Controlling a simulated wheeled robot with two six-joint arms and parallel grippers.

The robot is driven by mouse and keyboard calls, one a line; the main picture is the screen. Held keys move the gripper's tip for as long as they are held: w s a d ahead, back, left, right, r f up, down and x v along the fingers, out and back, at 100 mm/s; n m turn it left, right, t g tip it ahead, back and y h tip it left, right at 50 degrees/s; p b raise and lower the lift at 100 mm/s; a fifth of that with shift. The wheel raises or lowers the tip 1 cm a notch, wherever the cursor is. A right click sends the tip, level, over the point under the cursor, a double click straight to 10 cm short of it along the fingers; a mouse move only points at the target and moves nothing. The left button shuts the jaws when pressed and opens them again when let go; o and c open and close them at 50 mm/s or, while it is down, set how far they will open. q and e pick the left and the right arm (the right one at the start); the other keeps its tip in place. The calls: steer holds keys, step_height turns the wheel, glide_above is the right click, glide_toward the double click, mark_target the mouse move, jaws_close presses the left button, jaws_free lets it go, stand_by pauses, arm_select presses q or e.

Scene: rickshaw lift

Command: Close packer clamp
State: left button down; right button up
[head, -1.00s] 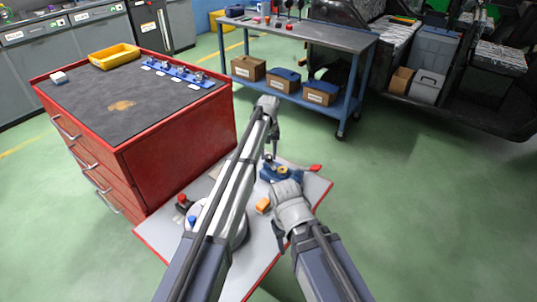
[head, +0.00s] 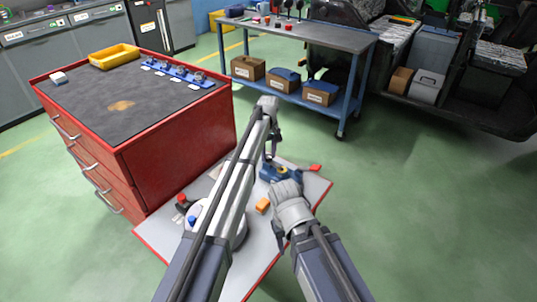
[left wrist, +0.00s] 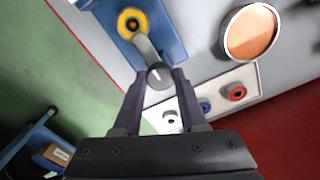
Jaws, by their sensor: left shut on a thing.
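The packer clamp (head: 284,174) is a blue device with a yellow-orange ring, on the low grey bench top. In the left wrist view the blue clamp body (left wrist: 167,33) carries a grey lever (left wrist: 148,50) that ends in a dark round knob. My left gripper (head: 271,148) reaches down behind the clamp in the head view. In the left wrist view my left gripper (left wrist: 160,80) is shut on the lever's knob, one finger on each side. My right gripper (head: 277,228) hangs over the bench in front of the clamp; its fingers are too unclear to judge.
The bench also holds an orange block (head: 263,205), a red part (head: 315,168), and red and blue knobs (left wrist: 236,92) on a pale plate. A round copper-faced dish (left wrist: 251,32) lies near the clamp. A red drawer cabinet (head: 180,140) stands close on the left. Green floor is free at right.

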mark_target(268, 156)
arm_select(q)
steer(key=shift+c, duration=2.2)
jaws_free()
steer(key=shift+r, duration=0.1)
step_height(268, 156, up, 8)
steer(key=p, duration=0.8)
steer(key=shift+f, duration=0.2)
